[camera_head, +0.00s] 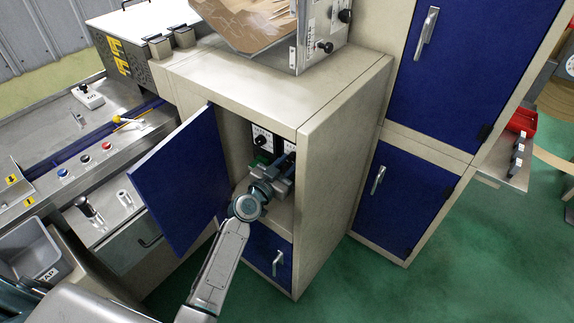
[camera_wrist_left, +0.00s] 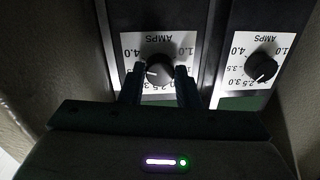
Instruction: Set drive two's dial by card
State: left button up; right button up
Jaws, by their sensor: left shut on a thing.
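The open cabinet holds two drives with white AMPS scale plates and dark round dials. My left gripper (camera_head: 284,168) reaches inside and is shut on one dial (camera_wrist_left: 158,68), the right-hand one in the head view, where the gripper hides it. In the left wrist view the picture is upside down; the fingers (camera_wrist_left: 159,88) sit on both sides of this dial. I cannot make out a card. My right gripper is not in view.
The blue cabinet door (camera_head: 180,172) stands open left of my arm. The cabinet's side wall (camera_head: 335,165) is close on the right. A blue lower door (camera_head: 268,258) is shut. A bench with buttons (camera_head: 85,160) lies at the left.

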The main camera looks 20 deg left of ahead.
pick_arm(q)
jog(key=n, duration=0.3)
jog(key=shift+n, duration=0.3)
jog(key=n, duration=0.3)
jog(key=n+p, duration=0.1)
jog(key=n, duration=0.3)
jog(key=shift+r+g, duration=0.1)
jog(key=shift+g, duration=0.2)
jog(key=n, duration=0.3)
jog(key=shift+h, duration=0.3)
jog(key=n+p, duration=0.1)
jog(key=n, duration=0.2)
jog(key=shift+n, duration=0.4)
jog(key=n, duration=0.3)
jog(key=shift+r+h+p, duration=0.1)
jog(key=shift+h+p, duration=0.3)
jog(key=n, duration=0.4)
jog(key=shift+n+p, duration=0.3)
jog(key=shift+p, duration=0.05)
jog(key=shift+n, duration=1.4)
